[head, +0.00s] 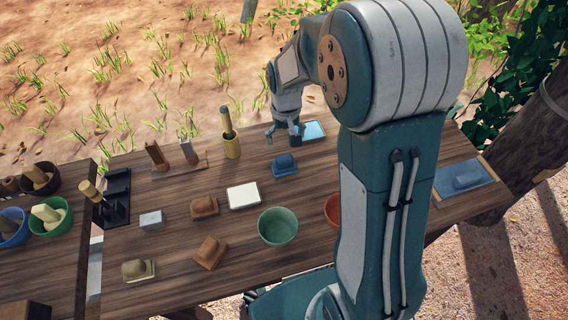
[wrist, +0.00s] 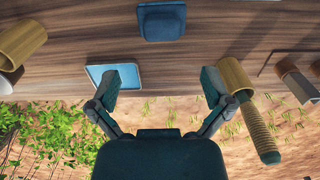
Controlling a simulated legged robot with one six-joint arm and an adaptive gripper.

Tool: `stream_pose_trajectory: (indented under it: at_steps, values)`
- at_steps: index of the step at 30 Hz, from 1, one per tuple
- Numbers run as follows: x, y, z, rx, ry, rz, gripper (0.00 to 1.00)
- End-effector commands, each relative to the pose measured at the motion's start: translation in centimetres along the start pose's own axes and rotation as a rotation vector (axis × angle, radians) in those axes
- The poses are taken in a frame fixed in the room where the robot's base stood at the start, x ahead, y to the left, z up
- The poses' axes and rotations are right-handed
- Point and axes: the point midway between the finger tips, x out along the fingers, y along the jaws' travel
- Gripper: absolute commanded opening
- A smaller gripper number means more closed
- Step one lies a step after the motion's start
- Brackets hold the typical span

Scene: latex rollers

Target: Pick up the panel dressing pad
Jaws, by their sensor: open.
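Several block-like pads with raised grips lie on the wooden table, and I cannot tell for sure which one is called the panel dressing pad. A blue pad (head: 285,166) lies nearest my gripper, flat on the table; it also shows at the top of the wrist view (wrist: 161,22). Two brown pads (head: 204,207) (head: 211,253) and a beige pad (head: 137,269) lie further left and forward. Another bluish pad (head: 467,182) rests in a tray at the right. My gripper (head: 284,134) is open and empty, behind the blue pad; its spread fingers (wrist: 160,86) have nothing between them.
A blue-topped tray (wrist: 129,76) is beside one finger; a wooden cup (wrist: 234,76) with a handled tool is beside the other. A white tile (head: 243,195), a green bowl (head: 278,227) and an orange bowl (head: 332,210) stand nearby. Bare wood surrounds the blue pad.

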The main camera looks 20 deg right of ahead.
Motion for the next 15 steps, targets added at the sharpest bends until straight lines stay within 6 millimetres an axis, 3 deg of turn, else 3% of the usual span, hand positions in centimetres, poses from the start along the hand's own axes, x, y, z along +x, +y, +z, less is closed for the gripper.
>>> stream_pose_trajectory:
  at_steps: [6, 15]
  values:
    - [3.7, 0.0, 0.1, 0.0, -0.005, 0.0, 1.0]
    - [6.7, -0.2, -0.3, 0.0, -0.005, 0.0, 1.0]
